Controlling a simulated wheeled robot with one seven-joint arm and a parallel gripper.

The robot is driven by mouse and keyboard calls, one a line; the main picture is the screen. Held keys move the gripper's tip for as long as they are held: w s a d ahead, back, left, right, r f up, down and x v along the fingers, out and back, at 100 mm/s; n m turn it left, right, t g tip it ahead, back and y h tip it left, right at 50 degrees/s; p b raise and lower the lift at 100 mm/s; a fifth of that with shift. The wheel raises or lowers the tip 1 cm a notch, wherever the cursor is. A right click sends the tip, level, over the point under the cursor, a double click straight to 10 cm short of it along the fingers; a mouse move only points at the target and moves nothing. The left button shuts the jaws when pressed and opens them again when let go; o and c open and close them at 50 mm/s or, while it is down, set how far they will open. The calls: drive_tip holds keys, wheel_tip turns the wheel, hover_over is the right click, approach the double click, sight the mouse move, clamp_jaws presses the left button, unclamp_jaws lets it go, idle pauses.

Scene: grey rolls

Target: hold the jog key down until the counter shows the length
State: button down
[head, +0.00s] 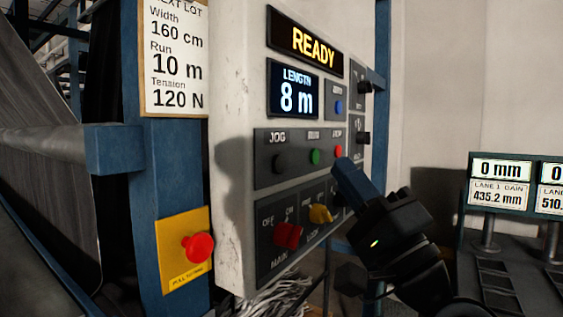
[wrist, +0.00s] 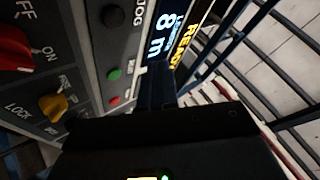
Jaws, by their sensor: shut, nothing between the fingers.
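The jog key (head: 278,163) is a black round button under the JOG label on the grey control panel; it also shows in the wrist view (wrist: 110,16). The counter (head: 296,90) reads LENGTH 8 m. The lot card (head: 175,60) reads Run 10 m. My gripper (head: 346,168) is shut and empty, its tips just below and right of the red STOP button (head: 338,151). The jog key lies to its left, past the green button (head: 315,156). Nothing touches the jog key. Whether the tips touch the panel I cannot tell.
The sign (head: 303,43) reads READY. Below the keys are a red MAIN switch (head: 287,235) and a yellow switch (head: 320,213). A red pull knob (head: 198,247) on a yellow plate is at lower left. Lane displays (head: 501,170) stand at right. A grey roll (head: 45,150) is at left.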

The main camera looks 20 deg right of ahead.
drive_tip(key=w+a, duration=0.4)
drive_tip(key=w, duration=0.1)
drive_tip(key=shift+w+p, duration=0.15)
drive_tip(key=shift+p, duration=0.25)
drive_tip(key=shift+w+a, duration=0.1)
idle(1.8)
drive_tip(key=shift+w+a, duration=0.15)
drive_tip(key=shift+w, duration=0.1)
drive_tip(key=shift+w+a, duration=0.25)
drive_tip(key=shift+w, duration=0.1)
idle(0.8)
drive_tip(key=shift+s+d, duration=0.5)
drive_tip(key=shift+s, duration=0.2)
drive_tip(key=s+d, duration=0.1)
drive_tip(key=s, duration=0.1)
drive_tip(key=s+d+b, duration=0.1)
drive_tip(key=s+d, duration=0.1)
idle(0.7)
